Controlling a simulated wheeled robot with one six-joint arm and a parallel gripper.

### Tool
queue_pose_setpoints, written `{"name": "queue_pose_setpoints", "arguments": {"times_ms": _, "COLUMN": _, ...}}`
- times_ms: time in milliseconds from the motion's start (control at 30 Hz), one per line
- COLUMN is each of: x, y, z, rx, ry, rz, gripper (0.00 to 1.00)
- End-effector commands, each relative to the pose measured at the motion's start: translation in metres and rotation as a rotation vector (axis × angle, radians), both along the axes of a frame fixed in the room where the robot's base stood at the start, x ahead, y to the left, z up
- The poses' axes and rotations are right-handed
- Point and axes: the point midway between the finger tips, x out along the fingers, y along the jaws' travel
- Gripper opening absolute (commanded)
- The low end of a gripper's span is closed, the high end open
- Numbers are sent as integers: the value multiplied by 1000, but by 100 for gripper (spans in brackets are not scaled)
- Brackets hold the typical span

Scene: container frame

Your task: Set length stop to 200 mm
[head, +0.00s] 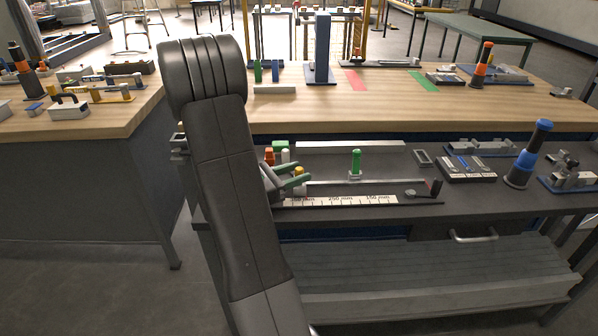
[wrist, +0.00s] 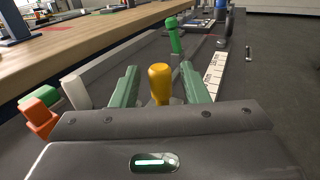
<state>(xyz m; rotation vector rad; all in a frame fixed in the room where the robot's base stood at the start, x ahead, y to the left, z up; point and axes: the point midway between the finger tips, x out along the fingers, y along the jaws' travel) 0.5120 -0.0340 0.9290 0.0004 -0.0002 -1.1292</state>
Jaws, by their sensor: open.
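The length stop lies on the dark lower bench, with a white scale strip (head: 340,201) along its front. A yellow knob (wrist: 159,84) appears between my two green fingers, with gaps on both sides. My gripper (wrist: 158,69) is open, near the scale's left end in the head view (head: 291,177). My fingers partly hide the knob's base.
Orange (wrist: 40,117) and white (wrist: 75,90) blocks stand left of my gripper. A blue-and-black upright tool (head: 527,155) and a dark tray of parts (head: 467,169) are on the bench's right. The wooden bench (head: 420,115) rises behind.

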Motion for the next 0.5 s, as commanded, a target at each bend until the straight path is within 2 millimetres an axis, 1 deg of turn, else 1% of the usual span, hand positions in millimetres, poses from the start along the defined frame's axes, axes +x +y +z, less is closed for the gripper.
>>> {"name": "queue_pose_setpoints", "arguments": {"times_ms": 100, "x": 3, "y": -8, "z": 0, "rx": 0, "ry": 0, "rz": -1, "gripper": 41}}
{"name": "queue_pose_setpoints", "arguments": {"times_ms": 200, "x": 5, "y": -11, "z": 0, "rx": 1, "ry": 0, "rz": 0, "gripper": 41}}
{"name": "queue_pose_setpoints", "arguments": {"times_ms": 467, "x": 6, "y": -11, "z": 0, "rx": 0, "ry": 0, "rz": 1, "gripper": 41}}
{"name": "queue_pose_setpoints", "arguments": {"times_ms": 500, "x": 5, "y": -11, "z": 0, "rx": 0, "ry": 0, "rz": 1, "gripper": 39}}
